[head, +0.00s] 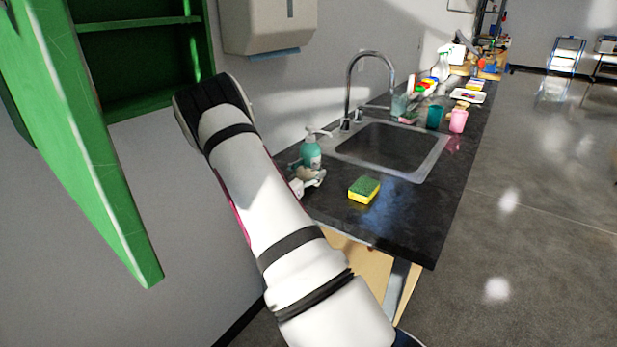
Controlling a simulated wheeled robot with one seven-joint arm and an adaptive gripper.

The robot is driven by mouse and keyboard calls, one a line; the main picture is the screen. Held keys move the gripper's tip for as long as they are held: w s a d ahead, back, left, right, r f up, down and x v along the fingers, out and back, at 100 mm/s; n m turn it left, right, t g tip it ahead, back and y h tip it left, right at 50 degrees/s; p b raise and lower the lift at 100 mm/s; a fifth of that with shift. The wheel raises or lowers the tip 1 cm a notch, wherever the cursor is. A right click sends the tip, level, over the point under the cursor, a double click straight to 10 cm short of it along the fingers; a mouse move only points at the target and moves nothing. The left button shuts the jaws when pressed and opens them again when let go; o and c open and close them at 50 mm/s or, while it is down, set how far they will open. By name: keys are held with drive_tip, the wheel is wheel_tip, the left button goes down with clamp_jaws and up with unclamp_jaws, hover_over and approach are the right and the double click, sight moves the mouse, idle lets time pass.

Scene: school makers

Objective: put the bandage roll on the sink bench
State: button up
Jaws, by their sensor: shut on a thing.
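The sink bench (405,217) has a dark top and runs from the centre toward the back right. My gripper (314,182) shows only in part beyond my white arm, low over or at the near left end of the bench top. It is shut on a small pale thing, which looks like the bandage roll (305,173). Much of the roll is hidden by my arm and the fingers. I cannot tell whether the roll touches the bench top.
A teal soap bottle (310,152) stands right behind my gripper. A yellow-green sponge (364,190) lies to its right. The sink (390,146) and its tap are behind. Cups (458,121) stand farther back. An open green cabinet (95,150) is at left. The bench's front right corner is clear.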

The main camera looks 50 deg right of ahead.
drive_tip(key=shift+f, duration=0.7)
drive_tip(key=shift+f, duration=0.1)
drive_tip(key=o, duration=0.9)
drive_tip(key=shift+f, duration=0.1)
drive_tip(key=shift+o, duration=0.2)
